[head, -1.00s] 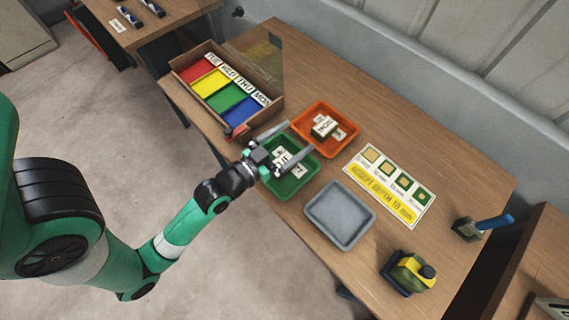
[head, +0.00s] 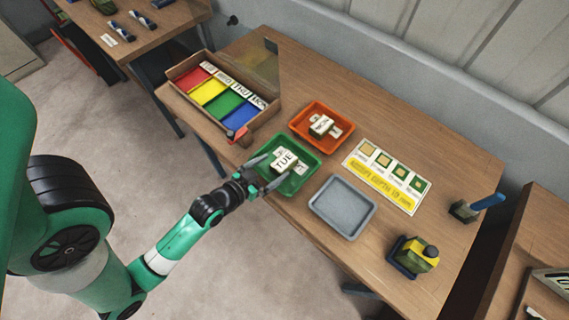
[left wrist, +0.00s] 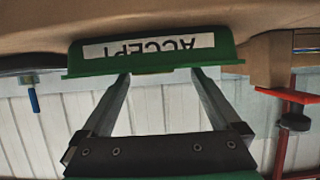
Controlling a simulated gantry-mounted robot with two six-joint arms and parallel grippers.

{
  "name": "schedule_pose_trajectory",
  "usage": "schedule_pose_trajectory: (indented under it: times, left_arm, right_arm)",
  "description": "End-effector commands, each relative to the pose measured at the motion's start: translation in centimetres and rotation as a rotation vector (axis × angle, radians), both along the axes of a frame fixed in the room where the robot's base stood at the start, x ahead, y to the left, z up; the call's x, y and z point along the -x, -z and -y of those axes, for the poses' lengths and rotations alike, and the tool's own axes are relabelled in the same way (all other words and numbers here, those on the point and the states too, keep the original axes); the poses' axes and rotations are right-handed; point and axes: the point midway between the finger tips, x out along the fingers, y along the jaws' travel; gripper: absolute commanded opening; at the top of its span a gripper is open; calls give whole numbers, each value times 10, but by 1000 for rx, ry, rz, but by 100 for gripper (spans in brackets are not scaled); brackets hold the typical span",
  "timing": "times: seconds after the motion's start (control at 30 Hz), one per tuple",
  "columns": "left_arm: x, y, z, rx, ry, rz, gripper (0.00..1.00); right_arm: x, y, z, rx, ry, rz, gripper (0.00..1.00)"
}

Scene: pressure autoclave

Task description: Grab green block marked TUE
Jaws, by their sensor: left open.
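The block marked TUE (head: 285,161) shows a white lettered face and lies in the green tray (head: 305,180) among other white-faced pieces. Its green sides are hard to make out. My left gripper (head: 271,171) is open and empty at the tray's near left edge, with its fingers pointing toward the block. In the left wrist view the open fingers (left wrist: 163,80) reach toward the green tray's front wall (left wrist: 150,70), whose ACCEPT label appears upside down. The block is hidden in that view. My right gripper is not in view.
An orange tray (head: 343,120) with white-faced blocks stands behind. A grey empty tray (head: 343,206) is to the right. A wooden box with coloured compartments (head: 223,95) stands at left, with a red part (head: 238,133) nearby. An ACCEPT DEPTH card (head: 387,176) lies at right.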

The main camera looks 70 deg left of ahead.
Motion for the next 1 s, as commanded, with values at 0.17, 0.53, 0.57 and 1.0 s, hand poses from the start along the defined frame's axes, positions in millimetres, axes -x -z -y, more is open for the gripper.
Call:
schedule_pose_trajectory:
  times: [0.17, 0.53, 0.57, 1.0]
  left_arm:
    - [-5, 2, -1, 1, 1, 2, 98]
    - [-48, 22, -17, 0, 1, 1, 98]
    - [-48, 22, -17, 0, 1, 0, 98]
    - [-47, 21, -17, 0, 1, 0, 47]
  right_arm:
    - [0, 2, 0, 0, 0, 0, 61]
    - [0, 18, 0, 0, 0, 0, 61]
    - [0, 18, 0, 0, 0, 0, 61]
    - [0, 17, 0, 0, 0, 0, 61]
